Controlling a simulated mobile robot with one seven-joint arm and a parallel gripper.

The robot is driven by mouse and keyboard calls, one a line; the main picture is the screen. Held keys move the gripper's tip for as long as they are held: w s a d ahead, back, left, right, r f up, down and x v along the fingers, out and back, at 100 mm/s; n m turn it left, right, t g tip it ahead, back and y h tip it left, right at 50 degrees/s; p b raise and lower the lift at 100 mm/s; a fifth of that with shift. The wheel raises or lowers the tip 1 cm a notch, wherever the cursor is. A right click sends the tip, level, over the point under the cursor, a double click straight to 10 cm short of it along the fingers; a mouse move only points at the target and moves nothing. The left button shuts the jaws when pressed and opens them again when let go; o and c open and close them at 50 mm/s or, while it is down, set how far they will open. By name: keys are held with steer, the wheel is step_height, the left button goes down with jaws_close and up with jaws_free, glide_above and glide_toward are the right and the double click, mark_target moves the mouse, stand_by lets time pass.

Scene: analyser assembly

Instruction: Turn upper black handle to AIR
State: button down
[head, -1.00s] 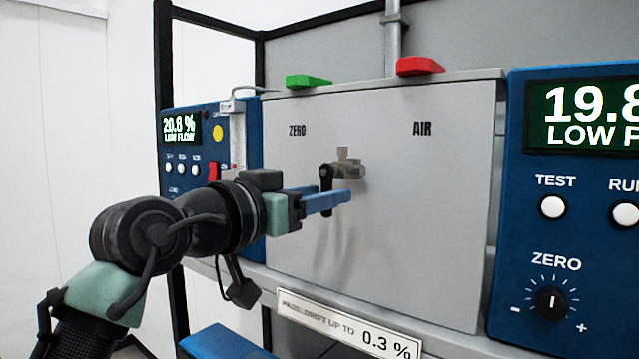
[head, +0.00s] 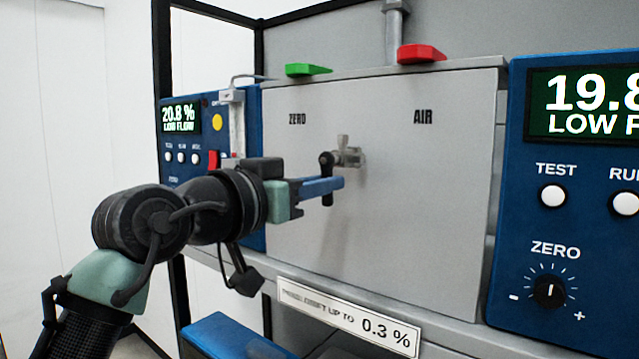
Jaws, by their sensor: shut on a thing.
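The black handle (head: 327,163) sits on a small metal valve (head: 347,153) in the middle of the grey panel (head: 400,240). It points roughly straight down. My gripper (head: 332,186) comes from the left with its blue fingers shut on the lower part of the handle; the handle's tip shows just below the fingers. The AIR label (head: 423,116) is on the panel at upper right of the valve, and the ZERO label (head: 297,119) at upper left.
A green lever (head: 308,70) and a red lever (head: 421,54) lie on the panel's top edge. Blue analyser units stand at the left (head: 181,145) and right (head: 580,200). The panel right of the valve is clear.

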steer(key=n+p, duration=0.2)
steer(key=n, duration=0.2)
steer(key=s+d+r+n+p, duration=0.1)
steer(key=n+p, duration=0.2)
steer(key=n, duration=0.1)
steer(key=d+r+n+p, duration=0.1)
steer(key=n+p, duration=0.1)
steer(key=n, duration=0.3)
steer(key=shift+s+d+r, duration=0.1)
steer(key=shift+s+r, duration=0.1)
steer(key=shift+s, duration=0.1)
steer(key=n+p, duration=0.4)
steer(key=shift+r+n, duration=0.3)
steer(key=shift+r, duration=0.1)
steer(key=c, duration=0.8)
jaws_free()
